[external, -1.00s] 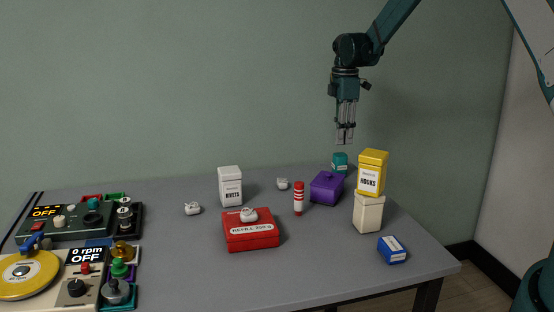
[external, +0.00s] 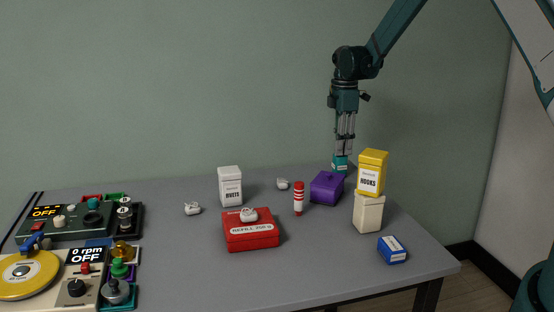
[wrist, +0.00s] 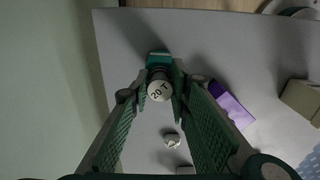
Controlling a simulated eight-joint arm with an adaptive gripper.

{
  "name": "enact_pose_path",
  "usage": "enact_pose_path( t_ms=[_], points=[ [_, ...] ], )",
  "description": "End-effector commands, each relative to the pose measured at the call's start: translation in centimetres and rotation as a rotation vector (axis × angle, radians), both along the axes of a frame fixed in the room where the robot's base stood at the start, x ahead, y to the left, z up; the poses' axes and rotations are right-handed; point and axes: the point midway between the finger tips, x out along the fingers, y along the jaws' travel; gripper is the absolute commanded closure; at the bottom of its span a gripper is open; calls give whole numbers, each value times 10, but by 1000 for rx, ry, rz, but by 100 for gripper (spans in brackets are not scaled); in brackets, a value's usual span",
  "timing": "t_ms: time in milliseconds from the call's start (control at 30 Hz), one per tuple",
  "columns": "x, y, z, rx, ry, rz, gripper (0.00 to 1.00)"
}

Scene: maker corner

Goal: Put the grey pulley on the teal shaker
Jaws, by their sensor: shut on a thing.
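The grey pulley (wrist: 159,90) is a round disc with "20-T" on its face, between my fingertips in the wrist view. My gripper (external: 343,150) is shut on it and points straight down at the back right of the table. The teal shaker (external: 340,164) stands there directly below the fingertips, with a pale label on its front. It also shows in the wrist view (wrist: 158,58), partly hidden behind the pulley and fingers. I cannot tell whether the pulley touches its top. In the external view the pulley is too small to make out clearly.
A purple box (external: 326,188) sits close by. A yellow HOOKS container (external: 371,173) stands on a cream container (external: 368,213) to the right. A striped cylinder (external: 298,199), white RIVETS container (external: 230,187) and red tin (external: 250,238) stand left. The table's front middle is clear.

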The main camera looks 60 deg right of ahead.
Motion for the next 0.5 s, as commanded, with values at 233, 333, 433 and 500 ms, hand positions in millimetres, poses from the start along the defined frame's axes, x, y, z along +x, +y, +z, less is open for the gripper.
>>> enact_pose_path(
  t_ms=[233, 333, 433, 500],
  points=[
    [0, 0, -1, 0, 0, 0, 65],
    [0, 0, -1, 0, 0, 0, 65],
    [0, 0, -1, 0, 0, 0, 65],
    [0, 0, -1, 0, 0, 0, 65]
  ],
)
